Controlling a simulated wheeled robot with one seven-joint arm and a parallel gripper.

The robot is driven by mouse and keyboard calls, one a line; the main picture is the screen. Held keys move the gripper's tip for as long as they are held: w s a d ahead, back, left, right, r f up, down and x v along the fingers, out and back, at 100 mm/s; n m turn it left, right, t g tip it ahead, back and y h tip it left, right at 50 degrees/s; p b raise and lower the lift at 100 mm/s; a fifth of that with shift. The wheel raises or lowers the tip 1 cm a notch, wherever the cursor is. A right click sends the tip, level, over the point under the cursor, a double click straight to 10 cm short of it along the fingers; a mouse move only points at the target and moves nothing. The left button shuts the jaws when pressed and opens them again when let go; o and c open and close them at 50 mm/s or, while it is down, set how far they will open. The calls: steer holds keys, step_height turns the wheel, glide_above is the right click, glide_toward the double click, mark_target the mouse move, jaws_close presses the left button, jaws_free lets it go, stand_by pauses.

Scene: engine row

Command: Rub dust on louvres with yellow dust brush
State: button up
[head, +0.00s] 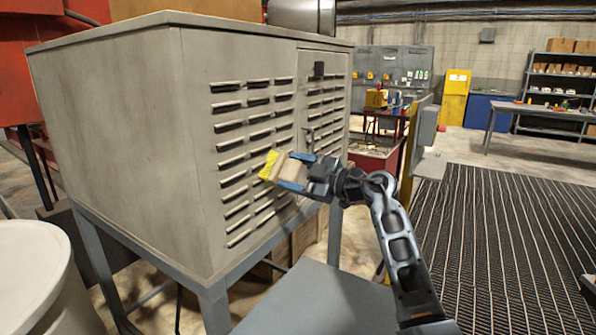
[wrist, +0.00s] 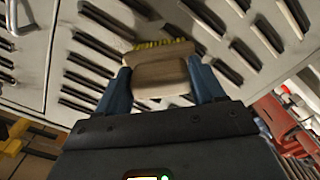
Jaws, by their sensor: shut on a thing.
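The dust brush (head: 279,167) has a tan wooden block and yellow bristles. My gripper (head: 294,173) is shut on its wooden block, and the bristles point left toward the louvres (head: 250,150) on the cabinet's side. In the head view the brush is in front of the lower middle louvres. In the wrist view the brush block (wrist: 160,78) sits between the blue fingers (wrist: 158,85), with the yellow bristles beyond it near the slats. I cannot tell whether the bristles touch them. No dust can be clearly made out on the louvres.
The grey cabinet (head: 120,130) stands on a metal frame (head: 215,308). A white round-topped object (head: 30,270) is at the lower left. A yellow post and grey box (head: 425,135) stand right of my arm. Ribbed dark matting (head: 500,230) lies clear at right.

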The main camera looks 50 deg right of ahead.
steer(key=shift+s+a+r, duration=0.75)
steer(key=shift+s+a, duration=0.4)
steer(key=shift+a, duration=5)
steer(key=shift+w+d+r, duration=0.1)
steer(key=shift+w+d, duration=0.35)
steer(key=shift+d, duration=1.85)
steer(key=shift+w+d+f, duration=0.1)
steer(key=shift+w+d, duration=0.4)
steer(key=shift+d, duration=1.85)
steer(key=shift+w+d+r, duration=0.1)
steer(key=shift+w+d, duration=0.35)
steer(key=shift+d, duration=1.85)
steer(key=w+d, duration=0.1)
steer(key=d, duration=0.5)
steer(key=shift+d, duration=0.35)
steer(key=shift+s, duration=0.1)
steer(key=shift+s+d, duration=0.2)
steer(key=shift+s, duration=0.75)
steer(key=shift+s+d, duration=0.2)
steer(key=shift+s, duration=0.8)
steer(key=shift+s+d, duration=0.2)
steer(key=shift+s, duration=0.75)
steer(key=shift+s, duration=0.15)
steer(key=shift+s+d, duration=0.15)
steer(key=shift+s, duration=0.55)
steer(key=shift+s+d, duration=0.15)
steer(key=shift+s, duration=0.5)
